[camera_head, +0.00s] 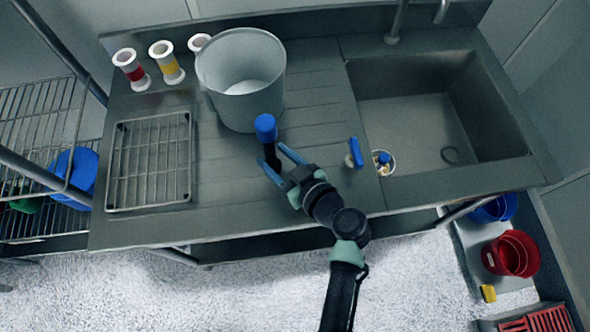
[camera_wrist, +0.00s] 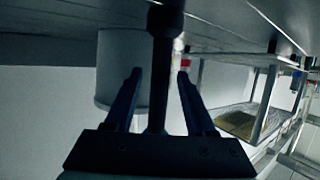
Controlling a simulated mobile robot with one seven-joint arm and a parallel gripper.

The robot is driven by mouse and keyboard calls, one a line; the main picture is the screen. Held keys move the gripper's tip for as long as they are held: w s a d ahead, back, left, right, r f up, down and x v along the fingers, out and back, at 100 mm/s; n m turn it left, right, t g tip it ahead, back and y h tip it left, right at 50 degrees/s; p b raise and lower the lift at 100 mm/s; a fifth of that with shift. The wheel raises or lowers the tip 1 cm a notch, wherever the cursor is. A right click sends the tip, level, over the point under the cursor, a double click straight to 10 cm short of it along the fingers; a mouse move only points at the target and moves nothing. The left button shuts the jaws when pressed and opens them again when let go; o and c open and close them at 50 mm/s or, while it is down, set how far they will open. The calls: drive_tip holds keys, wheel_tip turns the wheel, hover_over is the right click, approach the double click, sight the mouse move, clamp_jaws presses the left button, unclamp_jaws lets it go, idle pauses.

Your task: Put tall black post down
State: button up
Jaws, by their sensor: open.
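The tall black post (camera_head: 272,156) has a blue cap and stands about upright on the steel counter, just in front of the large grey pot (camera_head: 240,85). In the wrist view the dark shaft of the post (camera_wrist: 160,75) runs between the two fingers, with a gap on each side. My gripper (camera_head: 276,160) is open around the post, with one blue finger on either side of it. The base of the post is partly hidden by a finger in the head view. The pot also shows behind the left finger in the wrist view (camera_wrist: 112,60).
A wire rack on a tray (camera_head: 150,165) lies to the left, with several white spools (camera_head: 162,62) behind it. A blue-handled item (camera_head: 354,152) and a small cup (camera_head: 383,162) stand right of my gripper, beside the sink (camera_head: 425,105). The counter's front edge is close below.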

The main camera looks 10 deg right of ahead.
drive_tip(key=b+v, duration=0.2)
drive_tip(key=v, duration=0.9)
drive_tip(key=w+r+t+h, duration=0.15)
drive_tip(key=w+r, duration=0.35)
drive_tip(key=r, duration=0.5)
drive_tip(key=w+a+r+m+t+h, duration=0.1)
drive_tip(key=w+r+t, duration=0.1)
drive_tip(key=w+r, duration=0.5)
drive_tip(key=w+r+t+h, duration=0.2)
drive_tip(key=w+r, duration=0.1)
drive_tip(key=r, duration=0.9)
drive_tip(key=s+a+r+m+t, duration=0.1)
drive_tip(key=s+r+t, duration=0.2)
drive_tip(key=r, duration=0.7)
drive_tip(key=s+a+r+m+t+h, duration=0.1)
drive_tip(key=s+a+r+m+t, duration=0.1)
drive_tip(key=s+r, duration=0.3)
drive_tip(key=s+a+r+m+t+h, duration=0.1)
drive_tip(key=s+r+t, duration=0.3)
drive_tip(key=r, duration=1)
drive_tip(key=shift+a+r+m+t, duration=0.35)
drive_tip(key=shift+a+m, duration=0.15)
drive_tip(key=shift+a, duration=0.15)
drive_tip(key=shift+f+h, duration=0.15)
drive_tip(key=shift+h, duration=0.1)
